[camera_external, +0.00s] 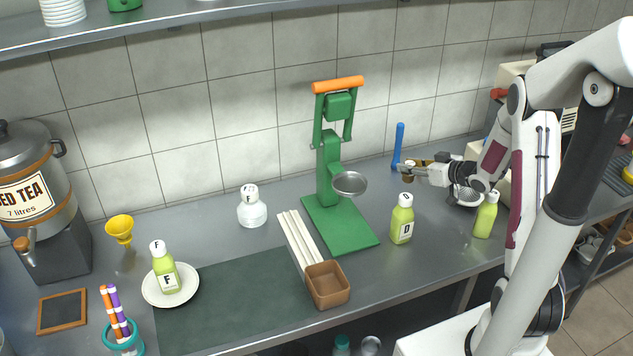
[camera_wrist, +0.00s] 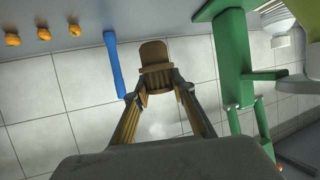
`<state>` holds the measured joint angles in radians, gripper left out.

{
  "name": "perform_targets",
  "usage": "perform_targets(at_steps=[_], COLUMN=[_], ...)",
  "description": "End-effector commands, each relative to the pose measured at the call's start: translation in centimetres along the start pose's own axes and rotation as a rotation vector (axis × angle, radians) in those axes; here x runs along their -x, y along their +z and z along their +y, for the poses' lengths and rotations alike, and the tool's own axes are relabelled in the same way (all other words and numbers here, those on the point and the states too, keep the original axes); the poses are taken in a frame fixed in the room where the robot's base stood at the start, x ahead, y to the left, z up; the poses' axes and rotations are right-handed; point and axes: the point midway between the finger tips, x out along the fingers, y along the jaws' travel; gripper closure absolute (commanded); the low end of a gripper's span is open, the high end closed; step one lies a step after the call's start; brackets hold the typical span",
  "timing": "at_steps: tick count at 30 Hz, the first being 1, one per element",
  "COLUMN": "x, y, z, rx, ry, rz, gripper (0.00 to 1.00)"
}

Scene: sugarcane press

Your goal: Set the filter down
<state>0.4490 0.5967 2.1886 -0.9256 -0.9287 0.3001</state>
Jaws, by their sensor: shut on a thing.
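My gripper (camera_external: 408,172) is above the counter, right of the green press, with its jaws shut on a small brown piece. In the wrist view the brown piece (camera_wrist: 154,52) sits between the fingertips (camera_wrist: 160,88). I cannot tell whether this piece is the filter or part of it. A round grey metal dish (camera_external: 350,183) is at the front of the green press (camera_external: 327,165), apart from my gripper. A grey metal bowl-like thing (camera_external: 466,196) shows below my wrist, partly hidden; I cannot tell whether it is a strainer.
A blue upright bar (camera_external: 398,145) stands close to my gripper; the wrist view shows it too (camera_wrist: 114,65). Green bottles (camera_external: 401,226) (camera_external: 486,217) stand in front. A brown box (camera_external: 327,285), pale sticks (camera_external: 299,239) and a dark mat (camera_external: 232,300) lie left.

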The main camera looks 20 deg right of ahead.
Motion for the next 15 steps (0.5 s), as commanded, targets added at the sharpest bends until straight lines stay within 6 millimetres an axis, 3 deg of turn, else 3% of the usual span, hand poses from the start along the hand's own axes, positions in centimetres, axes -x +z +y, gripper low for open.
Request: perform_targets(at_steps=[15], x=[-11.2], y=[-4.7], z=[-1.7], rx=[0.025], ry=[-0.035], rz=[-0.004], gripper=[0.97])
